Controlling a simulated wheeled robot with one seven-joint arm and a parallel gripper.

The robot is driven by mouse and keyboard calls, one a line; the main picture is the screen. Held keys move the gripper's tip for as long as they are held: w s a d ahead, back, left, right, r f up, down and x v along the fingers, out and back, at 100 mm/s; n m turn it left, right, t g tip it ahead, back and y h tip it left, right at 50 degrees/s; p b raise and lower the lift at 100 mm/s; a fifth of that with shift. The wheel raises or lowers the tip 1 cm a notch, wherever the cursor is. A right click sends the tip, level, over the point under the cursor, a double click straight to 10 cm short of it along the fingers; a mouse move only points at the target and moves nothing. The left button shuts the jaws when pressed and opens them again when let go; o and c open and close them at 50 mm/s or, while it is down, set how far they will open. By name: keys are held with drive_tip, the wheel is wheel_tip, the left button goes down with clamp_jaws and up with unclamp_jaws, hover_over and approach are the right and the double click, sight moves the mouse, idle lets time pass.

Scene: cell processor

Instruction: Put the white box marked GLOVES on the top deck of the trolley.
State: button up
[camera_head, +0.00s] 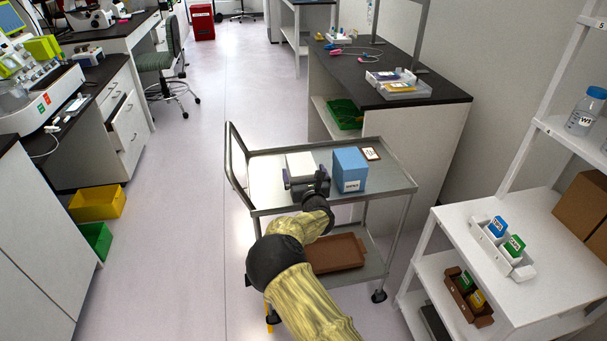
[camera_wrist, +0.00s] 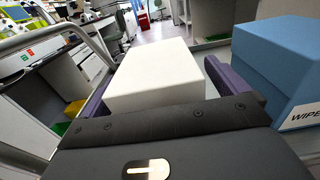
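The white box (camera_head: 300,163) sits on the top deck of the grey metal trolley (camera_head: 262,183), left of a blue box. No GLOVES marking shows on its visible faces. My gripper (camera_head: 307,180) is low over the deck at the box's near side. In the wrist view the white box (camera_wrist: 155,75) lies between the two purple fingers of my gripper (camera_wrist: 165,88). The left finger is close beside it, and a gap shows between the box and the right finger. The fingers look open. The box's underside is hidden.
A blue box marked WIPES (camera_head: 349,170) stands close to the right of my gripper; it fills the right of the wrist view (camera_wrist: 275,60). A small framed card (camera_head: 370,154) lies behind it. A brown tray (camera_head: 335,253) is on the lower deck. White shelving (camera_head: 500,225) stands at right.

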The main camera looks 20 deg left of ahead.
drive_tip(key=shift+s, duration=0.2)
drive_tip(key=shift+s, duration=0.45)
drive_tip(key=v, duration=1.1)
drive_tip(key=shift+d, duration=0.3)
drive_tip(key=shift+w, duration=0.1)
